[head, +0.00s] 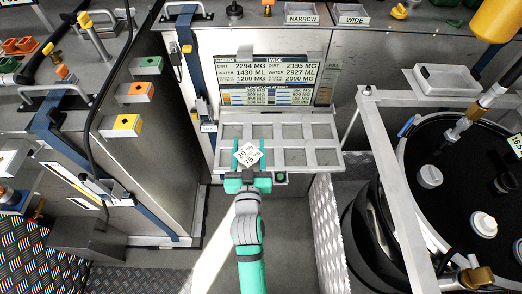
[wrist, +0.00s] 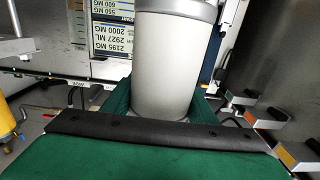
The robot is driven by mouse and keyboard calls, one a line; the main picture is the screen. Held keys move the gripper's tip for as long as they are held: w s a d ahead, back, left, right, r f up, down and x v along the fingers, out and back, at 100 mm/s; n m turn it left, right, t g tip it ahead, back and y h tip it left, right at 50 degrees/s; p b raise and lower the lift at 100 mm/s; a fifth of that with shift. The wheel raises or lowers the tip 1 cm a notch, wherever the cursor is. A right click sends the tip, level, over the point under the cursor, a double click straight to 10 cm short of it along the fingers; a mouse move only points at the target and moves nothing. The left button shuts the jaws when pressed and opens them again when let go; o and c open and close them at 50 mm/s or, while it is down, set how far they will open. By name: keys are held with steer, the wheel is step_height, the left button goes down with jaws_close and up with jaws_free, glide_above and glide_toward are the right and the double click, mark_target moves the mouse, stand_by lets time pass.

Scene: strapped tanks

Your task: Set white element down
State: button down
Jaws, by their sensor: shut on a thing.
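The white element is a pale cylinder with a grey band. It stands large between my green fingers in the wrist view (wrist: 168,65). The element appears over the left part of a grey shelf with square compartments (head: 325,144). I cannot tell whether it touches the shelf, since its lower end is hidden.
A display panel (head: 268,80) stands behind the shelf, on a metal cabinet. To the right is a black-topped tank (head: 460,200) inside a white frame (head: 385,160). To the left, a cabinet carries green, orange and yellow blocks (head: 135,92). Shelf compartments right of the element look empty.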

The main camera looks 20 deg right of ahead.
steer(key=shift+w+d+f, duration=1.35)
steer(key=shift+w+f, duration=0.6)
steer(key=shift+f, duration=0.1)
steer(key=shift+w+d+f, duration=1.35)
steer(key=shift+w+f, duration=0.6)
steer(key=shift+f, duration=0.15)
steer(key=shift+w+d+f, duration=1.35)
steer(key=shift+w+f, duration=0.6)
steer(key=shift+f, duration=0.1)
steer(key=shift+s+f, duration=0.1)
steer(key=shift+f, duration=0.05)
steer(key=c, duration=0.7)
jaws_free()
steer(key=shift+c, duration=0.2)
